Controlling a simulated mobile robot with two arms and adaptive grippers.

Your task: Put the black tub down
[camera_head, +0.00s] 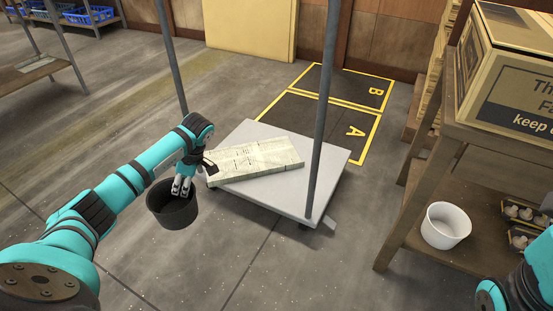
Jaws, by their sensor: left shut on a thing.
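The black tub (171,208) hangs from my left gripper (180,187), which is shut on its rim at the back right. The tub is upright, just left of the grey cart platform (250,133), and looks to be held above the floor. How high it hangs, I cannot tell. My right arm shows only in part at the bottom right corner, and its gripper is out of view.
A pale flat slab (255,161) lies on the cart platform between two upright posts. Yellow-lined floor squares marked A and B (345,108) lie behind. At right, a wooden shelf (405,225) holds a white tub (445,226), mushroom trays (524,214) and a large box (500,75).

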